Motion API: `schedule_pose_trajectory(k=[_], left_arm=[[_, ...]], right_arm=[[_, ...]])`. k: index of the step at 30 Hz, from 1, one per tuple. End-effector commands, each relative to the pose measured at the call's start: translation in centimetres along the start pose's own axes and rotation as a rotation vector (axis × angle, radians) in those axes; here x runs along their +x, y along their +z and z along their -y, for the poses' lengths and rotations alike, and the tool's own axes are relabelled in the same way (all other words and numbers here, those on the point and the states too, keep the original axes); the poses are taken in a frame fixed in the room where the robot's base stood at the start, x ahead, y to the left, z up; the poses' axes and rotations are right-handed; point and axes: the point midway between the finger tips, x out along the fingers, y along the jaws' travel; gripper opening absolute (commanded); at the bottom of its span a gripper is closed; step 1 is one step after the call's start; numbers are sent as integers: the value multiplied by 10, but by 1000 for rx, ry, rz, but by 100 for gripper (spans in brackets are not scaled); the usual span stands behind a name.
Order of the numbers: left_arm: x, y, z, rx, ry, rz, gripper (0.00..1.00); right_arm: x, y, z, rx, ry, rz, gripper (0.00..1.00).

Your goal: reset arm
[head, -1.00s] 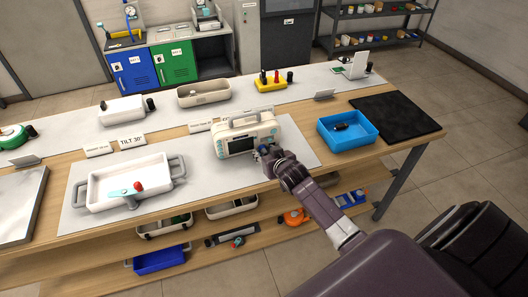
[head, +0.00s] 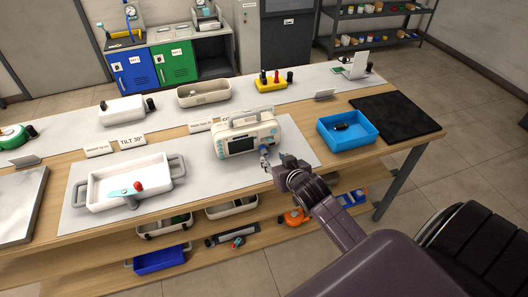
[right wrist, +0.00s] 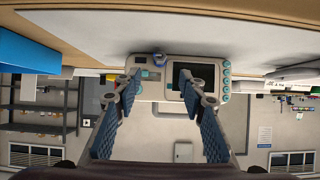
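My right gripper (head: 268,166) is in front of the white monitor (head: 245,138) on the workbench, near the bench's front edge, and apart from it. In the right wrist view the two fingers of the right gripper (right wrist: 157,100) are spread with nothing between them. The monitor (right wrist: 178,78) shows upside down beyond the fingertips, with its dark screen, side buttons and a blue-grey knob. The monitor stands upright on the light mat. My left gripper is not in view.
A blue tray (head: 366,137) with a dark item stands right of the monitor, beside a black mat (head: 395,118). A white handled tray (head: 98,191) with a red-topped item is at left. Bare mat lies between monitor and white tray.

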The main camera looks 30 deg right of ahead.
Motion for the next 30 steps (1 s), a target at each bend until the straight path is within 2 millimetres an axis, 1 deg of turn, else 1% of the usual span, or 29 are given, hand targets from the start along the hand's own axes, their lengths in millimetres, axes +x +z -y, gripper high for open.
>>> schedule_pose_trajectory(k=[1, 3, 6, 12, 14, 17, 19, 20, 21, 23, 24, 26, 27, 30], left_arm=[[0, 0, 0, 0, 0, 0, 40], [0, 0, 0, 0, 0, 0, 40], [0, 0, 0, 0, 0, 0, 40], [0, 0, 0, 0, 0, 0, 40], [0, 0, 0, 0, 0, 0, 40], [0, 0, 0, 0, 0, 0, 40], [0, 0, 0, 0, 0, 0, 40], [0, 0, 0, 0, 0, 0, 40], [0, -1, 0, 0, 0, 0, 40], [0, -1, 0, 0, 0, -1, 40], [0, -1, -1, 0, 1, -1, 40], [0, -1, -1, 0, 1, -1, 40], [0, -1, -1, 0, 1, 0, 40], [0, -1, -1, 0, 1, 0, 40]], right_arm=[[-6, 0, 0, 0, -1, 0, 38], [-13, 1, 0, 0, -1, 1, 38], [-19, 0, 0, 0, 0, 1, 38], [-22, 0, 0, 0, 0, 0, 38], [-24, 3, 2, -2, -2, 8, 38], [-35, 22, 12, -25, -10, 65, 38], [-53, 47, 24, -59, -22, 144, 38], [-63, 59, 31, -76, -31, 184, 38], [-78, 76, 39, -101, -42, 240, 38], [-100, 98, 50, -139, -62, 319, 38], [-115, 111, 56, -161, -76, 368, 38], [-134, 127, 64, -191, -96, 430, 38], [-147, 136, 68, -209, -110, 468, 38], [-177, 156, 77, -248, -142, 551, 38]])
